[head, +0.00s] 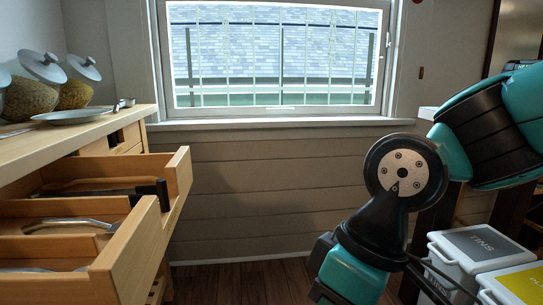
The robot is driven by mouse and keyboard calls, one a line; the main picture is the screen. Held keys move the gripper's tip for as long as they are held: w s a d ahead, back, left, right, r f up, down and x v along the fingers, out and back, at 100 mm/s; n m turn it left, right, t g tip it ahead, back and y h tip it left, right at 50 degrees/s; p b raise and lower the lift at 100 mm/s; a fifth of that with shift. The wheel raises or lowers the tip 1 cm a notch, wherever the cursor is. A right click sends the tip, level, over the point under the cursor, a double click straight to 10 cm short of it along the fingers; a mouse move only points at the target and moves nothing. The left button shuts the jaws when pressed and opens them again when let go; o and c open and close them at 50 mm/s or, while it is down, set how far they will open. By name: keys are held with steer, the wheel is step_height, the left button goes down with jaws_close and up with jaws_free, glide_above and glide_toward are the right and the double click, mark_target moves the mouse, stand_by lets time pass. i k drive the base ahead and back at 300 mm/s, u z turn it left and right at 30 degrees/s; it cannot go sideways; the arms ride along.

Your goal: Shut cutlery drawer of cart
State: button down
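The wooden cart (70,137) stands at the left, cut off by the frame edge. I see no label telling which is the cutlery drawer. My arm comes in from the right and bends down past the bottom edge, apart from the drawers. My gripper is out of view.
At lower right are a bin marked TINS (480,247) and a yellow-lidded bin (525,285). A window wall closes the back. Floor between is clear.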

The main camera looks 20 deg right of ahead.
mark_target(124, 264)
steer(key=z, duration=1)
steer(key=i, duration=0.25)
steer(key=u, duration=1.85)
